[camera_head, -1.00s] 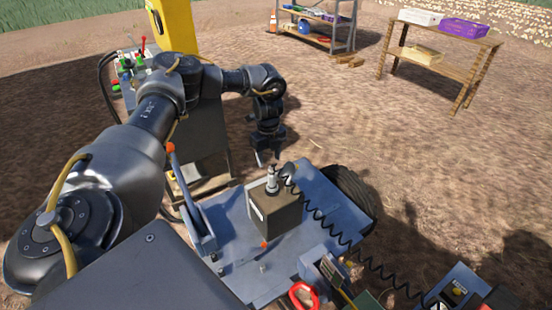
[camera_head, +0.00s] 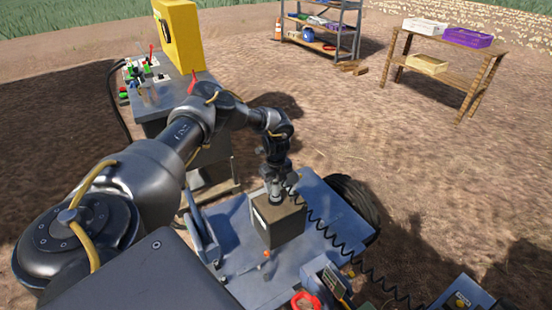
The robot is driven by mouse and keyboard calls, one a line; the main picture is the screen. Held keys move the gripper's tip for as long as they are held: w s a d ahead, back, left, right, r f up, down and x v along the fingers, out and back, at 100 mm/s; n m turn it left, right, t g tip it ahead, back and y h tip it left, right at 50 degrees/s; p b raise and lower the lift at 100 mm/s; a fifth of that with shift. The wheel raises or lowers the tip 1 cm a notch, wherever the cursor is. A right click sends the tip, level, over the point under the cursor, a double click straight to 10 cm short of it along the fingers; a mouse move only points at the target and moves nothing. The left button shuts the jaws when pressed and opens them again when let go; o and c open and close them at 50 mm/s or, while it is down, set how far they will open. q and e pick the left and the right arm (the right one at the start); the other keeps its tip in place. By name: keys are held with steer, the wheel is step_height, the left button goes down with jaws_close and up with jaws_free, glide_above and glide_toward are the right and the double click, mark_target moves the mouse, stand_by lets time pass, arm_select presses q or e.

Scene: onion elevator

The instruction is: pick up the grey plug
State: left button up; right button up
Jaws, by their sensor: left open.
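The grey plug (camera_head: 276,198) stands on top of a dark brown box (camera_head: 280,224) on the blue metal platform (camera_head: 325,236). Its upper part is largely hidden by my left gripper. A black coiled cable (camera_head: 318,221) runs from the plug's top down to the right. My left gripper (camera_head: 277,187) is open and points down right over the plug, with its fingers at the plug's upper end. Whether the fingers touch it cannot be made out. My right gripper is not in view.
A grey cabinet (camera_head: 160,123) with a yellow panel stands behind my left arm. A blue lever (camera_head: 201,232) rises at the platform's left side. A red ring handle (camera_head: 305,301) sits at the front. A wooden table (camera_head: 447,80) and a metal shelf (camera_head: 320,40) stand far back.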

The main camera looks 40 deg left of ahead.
arm_select(q)
steer(key=shift+f, duration=0.6)
jaws_close()
steer(key=shift+r, duration=0.2)
steer(key=shift+r, duration=0.25)
step_height(320, 180, up, 2)
steer(key=shift+r, duration=0.1)
steer(key=s+d+r, duration=0.2)
steer(key=s+r, duration=0.3)
steer(key=s, duration=0.1)
steer(key=s+d+r+b, duration=0.1)
steer(key=s+d+r, duration=0.2)
steer(key=s+r, duration=0.2)
steer(key=shift+s+d+b, duration=0.3)
steer(key=shift+s+d, duration=0.05)
steer(key=shift+s, duration=0.6)
